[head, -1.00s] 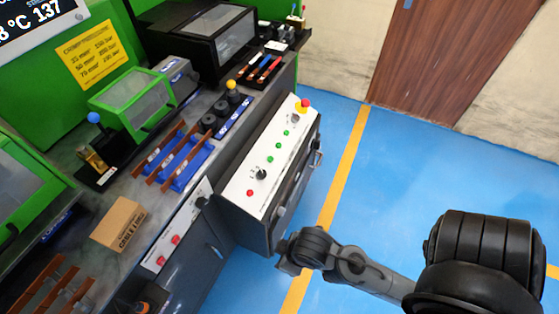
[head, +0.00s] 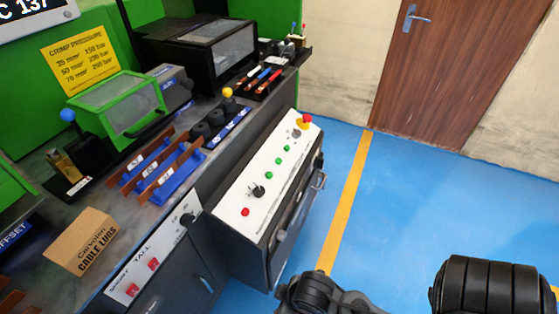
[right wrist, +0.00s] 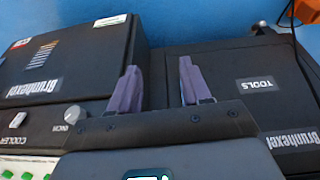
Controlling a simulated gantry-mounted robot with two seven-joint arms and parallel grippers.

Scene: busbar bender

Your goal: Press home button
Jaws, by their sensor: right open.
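The white control panel (head: 235,209) slopes along the top of a dark cabinet in the head view. It carries a red button (head: 245,211), a black knob (head: 258,191), three green buttons, the middle one here (head: 279,161), a grey knob (head: 296,133) and a red mushroom button on yellow (head: 305,119). Their labels are too small to read, so I cannot tell which is home. My right gripper (right wrist: 160,88) is open and empty in the right wrist view, with black boxes behind its fingers. In the head view only my right arm shows at the bottom. My left gripper is not in view.
A cardboard box (head: 82,242), blue racks with copper bars (head: 160,175) and a green-lidded machine (head: 117,103) stand on the bench left of the panel. A cabinet handle (head: 319,180) sticks out. The blue floor (head: 430,190) at right is clear.

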